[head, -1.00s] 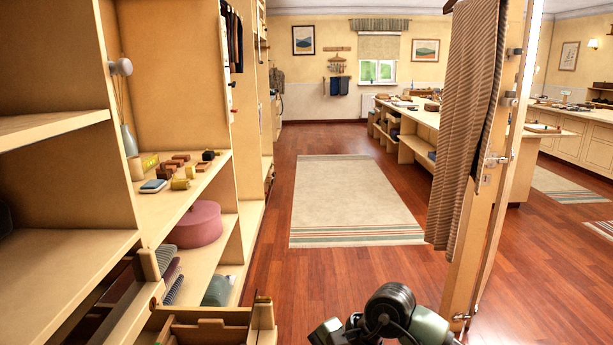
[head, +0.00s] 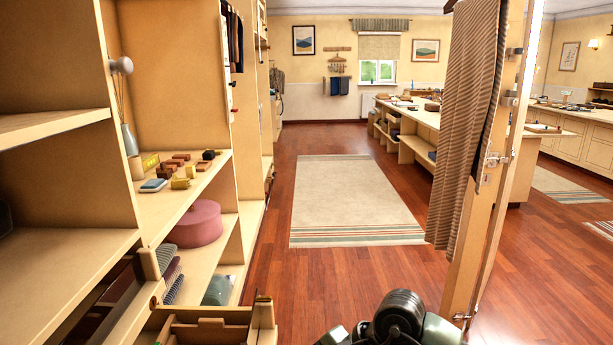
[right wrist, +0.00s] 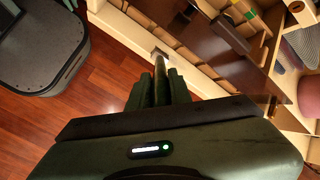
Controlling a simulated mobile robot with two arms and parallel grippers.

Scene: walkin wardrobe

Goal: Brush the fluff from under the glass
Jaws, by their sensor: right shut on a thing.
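My right gripper (right wrist: 158,90) is shut on a thin brown handle-like piece (right wrist: 159,66), close to the front of an open drawer (right wrist: 177,55). What the far end of this piece touches is hard to tell. The drawer, with dividers and compartments, also shows at the bottom of the head view (head: 262,315). A dark brown flat panel (right wrist: 217,45) lies across part of it in the right wrist view. I cannot make out the glass or any fluff. My left gripper is not in view.
A pink round box (head: 196,225) sits below. An open door with a hanging striped cloth (head: 466,130) stands at right. The floor and rug (head: 350,200) between are clear.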

